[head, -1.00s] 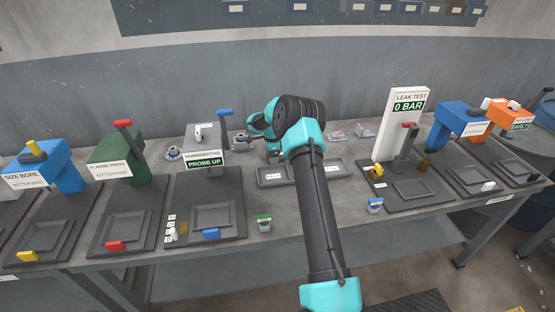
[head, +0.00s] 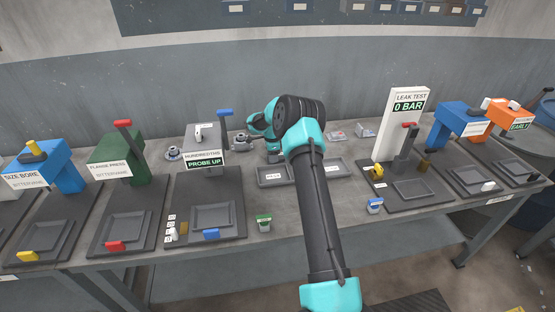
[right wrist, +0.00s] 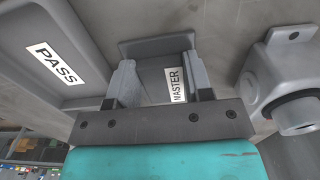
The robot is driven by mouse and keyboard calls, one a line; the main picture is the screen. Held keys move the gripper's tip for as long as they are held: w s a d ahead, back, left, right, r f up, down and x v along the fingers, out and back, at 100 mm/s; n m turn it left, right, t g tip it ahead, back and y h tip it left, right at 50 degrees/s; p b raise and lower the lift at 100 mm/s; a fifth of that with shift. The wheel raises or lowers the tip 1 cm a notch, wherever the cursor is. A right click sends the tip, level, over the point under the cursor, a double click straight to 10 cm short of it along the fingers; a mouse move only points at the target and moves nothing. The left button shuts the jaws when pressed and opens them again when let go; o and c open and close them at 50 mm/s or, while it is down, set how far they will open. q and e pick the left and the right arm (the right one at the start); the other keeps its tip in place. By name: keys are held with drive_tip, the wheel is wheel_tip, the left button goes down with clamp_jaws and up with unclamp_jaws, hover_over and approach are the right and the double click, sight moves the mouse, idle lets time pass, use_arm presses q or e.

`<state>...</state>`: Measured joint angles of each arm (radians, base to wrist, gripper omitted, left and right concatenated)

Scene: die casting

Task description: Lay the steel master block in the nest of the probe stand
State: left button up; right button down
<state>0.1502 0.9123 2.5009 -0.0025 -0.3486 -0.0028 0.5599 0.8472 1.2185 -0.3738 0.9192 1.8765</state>
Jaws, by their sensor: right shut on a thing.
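My right gripper (head: 272,154) is at the back of the bench, behind the flat trays and right of the probe stand (head: 205,150), whose sign reads PROBE UP. In the right wrist view my right gripper (right wrist: 160,68) is shut on the grey steel master block (right wrist: 151,88), which has a white MASTER label between the fingers. I cannot tell whether the block is clear of the bench. The nest (head: 212,217), a shallow grey framed recess, lies empty on the probe stand's base. My left gripper is not in view.
A PASS tray (right wrist: 84,92) lies beside the gripper, and a grey round-ended part (right wrist: 284,72) is close on the other side. A green cup (head: 263,223) stands right of the nest. The leak test stand (head: 403,125) is further right.

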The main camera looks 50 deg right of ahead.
drive_tip(key=shift+r, duration=0.15)
drive_tip(key=shift+r, duration=1.75)
drive_tip(key=s+a, duration=0.3)
drive_tip(key=a, duration=0.1)
drive_tip(key=s+a, duration=0.4)
drive_tip(key=s+a+r, duration=0.1)
drive_tip(key=s+a, duration=0.2)
drive_tip(key=a, duration=0.1)
drive_tip(key=shift+s+r, duration=0.1)
drive_tip(key=shift+s, duration=0.2)
